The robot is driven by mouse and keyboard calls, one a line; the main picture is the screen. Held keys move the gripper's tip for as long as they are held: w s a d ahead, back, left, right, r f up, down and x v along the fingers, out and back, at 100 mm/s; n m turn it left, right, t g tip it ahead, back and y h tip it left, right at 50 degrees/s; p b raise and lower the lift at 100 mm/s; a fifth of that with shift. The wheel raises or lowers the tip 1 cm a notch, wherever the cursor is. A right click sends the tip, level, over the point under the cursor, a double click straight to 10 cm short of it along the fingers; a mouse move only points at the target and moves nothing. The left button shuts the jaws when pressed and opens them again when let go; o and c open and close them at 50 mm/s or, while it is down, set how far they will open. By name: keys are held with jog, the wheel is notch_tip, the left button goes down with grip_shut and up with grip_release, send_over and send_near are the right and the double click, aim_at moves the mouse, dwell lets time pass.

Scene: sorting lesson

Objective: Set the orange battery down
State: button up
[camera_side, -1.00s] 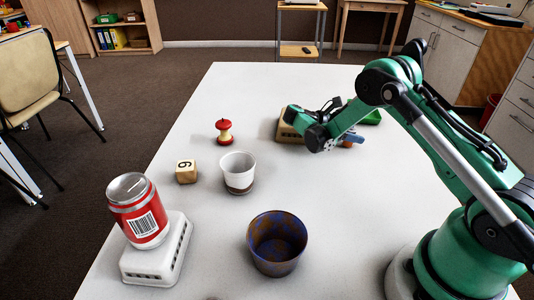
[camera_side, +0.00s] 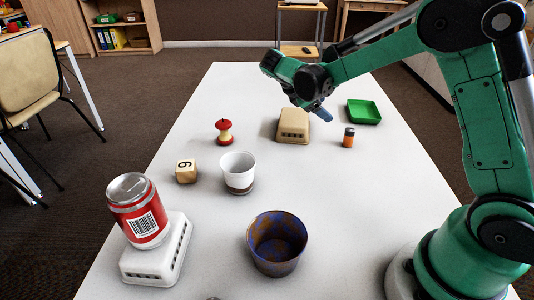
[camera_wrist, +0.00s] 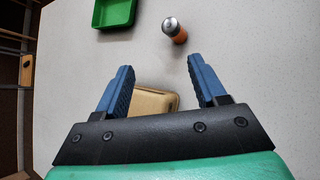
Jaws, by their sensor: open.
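The orange battery (camera_side: 348,139), with a dark top, stands upright on the white table, in front of the green tray. In the wrist view the battery (camera_wrist: 178,34) shows beyond my fingertips, apart from them. My gripper (camera_side: 322,112) is raised above the table, up and to the left of the battery. In the wrist view my gripper's (camera_wrist: 160,80) blue fingers are spread apart with nothing between them, over the tan block.
A green tray (camera_side: 363,111) lies behind the battery. A tan block (camera_side: 293,127) sits to its left. An apple core (camera_side: 224,132), numbered cube (camera_side: 186,171), white cup (camera_side: 238,171), patterned pot (camera_side: 277,243) and red can (camera_side: 138,212) on a white block (camera_side: 157,252) stand further left and nearer.

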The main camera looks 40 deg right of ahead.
jog(key=s+a+r+m+t+y, duration=0.3)
jog(key=s+a+m+t+y, duration=0.6)
jog(key=a, duration=0.5)
jog(key=shift+s+r+m, duration=0.15)
jog(key=shift+s+m, duration=0.2)
jog(key=shift+m, duration=0.15)
